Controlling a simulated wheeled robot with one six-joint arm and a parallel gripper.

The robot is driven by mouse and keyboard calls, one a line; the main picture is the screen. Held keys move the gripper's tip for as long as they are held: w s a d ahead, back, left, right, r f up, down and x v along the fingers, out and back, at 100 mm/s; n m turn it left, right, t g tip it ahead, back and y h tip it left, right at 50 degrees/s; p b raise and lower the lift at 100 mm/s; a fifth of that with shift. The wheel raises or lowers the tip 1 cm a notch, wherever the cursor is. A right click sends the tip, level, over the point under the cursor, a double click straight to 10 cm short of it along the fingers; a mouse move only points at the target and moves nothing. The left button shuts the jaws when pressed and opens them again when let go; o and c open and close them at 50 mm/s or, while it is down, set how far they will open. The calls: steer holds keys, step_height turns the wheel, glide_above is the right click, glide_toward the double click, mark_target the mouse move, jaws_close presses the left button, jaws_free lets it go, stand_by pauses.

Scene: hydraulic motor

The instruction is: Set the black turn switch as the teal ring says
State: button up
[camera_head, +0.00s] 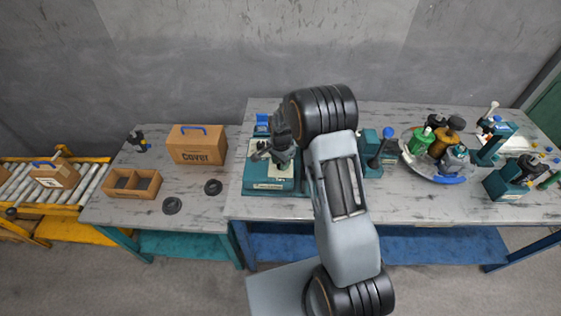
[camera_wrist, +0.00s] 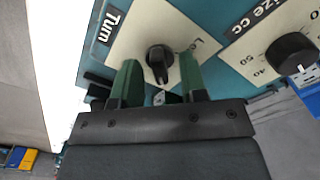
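The black turn switch (camera_wrist: 159,55) sits on a cream plate (camera_wrist: 128,42) marked "Turn" in the wrist view. Its narrow grip points toward the bottom of the picture. Part of a word starting "Le" shows to its right. My gripper (camera_wrist: 159,65) is open, with one green finger on each side of the switch and a gap to it. In the head view my gripper is over the teal station (camera_head: 268,186) and hides much of it. I cannot make out a teal ring in either view.
A second black dial (camera_wrist: 291,54), marked "Size cc" with numbers, sits close right of the switch. In the head view, a round tray (camera_head: 418,165) with coloured parts stands to the right. A "Cover" box (camera_head: 197,146) and a divided wooden box (camera_head: 133,183) stand on the left table.

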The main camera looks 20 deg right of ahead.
jaws_close()
stand_by(0.4)
